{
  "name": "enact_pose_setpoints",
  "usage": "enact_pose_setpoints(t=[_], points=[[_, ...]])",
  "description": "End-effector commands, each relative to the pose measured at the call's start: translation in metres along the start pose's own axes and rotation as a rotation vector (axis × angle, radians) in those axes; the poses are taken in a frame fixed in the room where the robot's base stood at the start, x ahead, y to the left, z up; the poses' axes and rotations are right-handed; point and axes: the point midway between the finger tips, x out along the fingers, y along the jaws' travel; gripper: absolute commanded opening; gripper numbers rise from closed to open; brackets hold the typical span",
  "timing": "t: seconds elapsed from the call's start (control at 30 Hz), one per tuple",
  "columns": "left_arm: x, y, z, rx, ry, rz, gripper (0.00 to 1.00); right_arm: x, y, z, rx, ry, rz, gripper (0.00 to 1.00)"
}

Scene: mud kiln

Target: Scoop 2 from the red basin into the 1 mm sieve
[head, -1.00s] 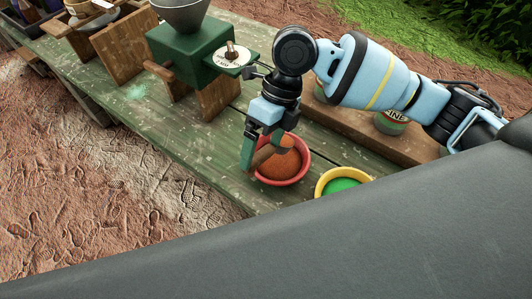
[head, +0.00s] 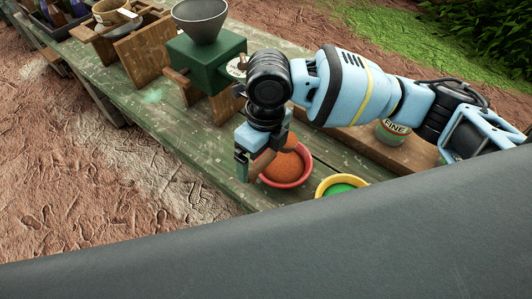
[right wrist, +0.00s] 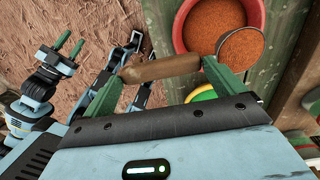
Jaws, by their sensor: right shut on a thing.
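The red basin (head: 306,172) stands on the green table and holds orange powder; it also shows in the right wrist view (right wrist: 264,12). My right gripper (head: 250,168) is at its left side in the head view. In the right wrist view my right gripper (right wrist: 163,84) is shut on the brown handle of the scoop (right wrist: 160,68). The scoop's round cup holds orange powder and overlaps the basin's edge in that view. My left gripper (right wrist: 68,44) shows there with its green fingers apart and empty. A round wooden-rimmed vessel (head: 112,12), perhaps the sieve, stands far back; its label is unreadable.
A yellow basin (head: 325,183) with green powder is right of the red one. A green mill (head: 200,62) with a grey hopper (head: 202,22) stands behind my right arm. A can marked FINE (head: 392,130) is on a wooden plank at right. Table space left of the mill is partly clear.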

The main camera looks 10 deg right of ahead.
Motion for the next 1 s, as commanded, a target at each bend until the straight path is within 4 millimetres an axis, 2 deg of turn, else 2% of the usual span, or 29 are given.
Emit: enact_pose_setpoints(t=[0.03, 0.3, 1.0], points=[[0.000, -0.001, -0.006, 0.003, 0.011, -0.002, 0.36, -0.004, 0.003, 0.001, -0.005, -0.005, -0.025, 0.58], [-0.001, -0.003, -0.016, 0.006, 0.033, -0.006, 0.36, -0.004, 0.009, 0.000, -0.001, -0.003, -0.101, 0.58], [-0.001, -0.003, -0.016, 0.005, 0.034, -0.007, 0.36, -0.002, 0.009, 0.000, 0.009, -0.001, -0.112, 0.58]])
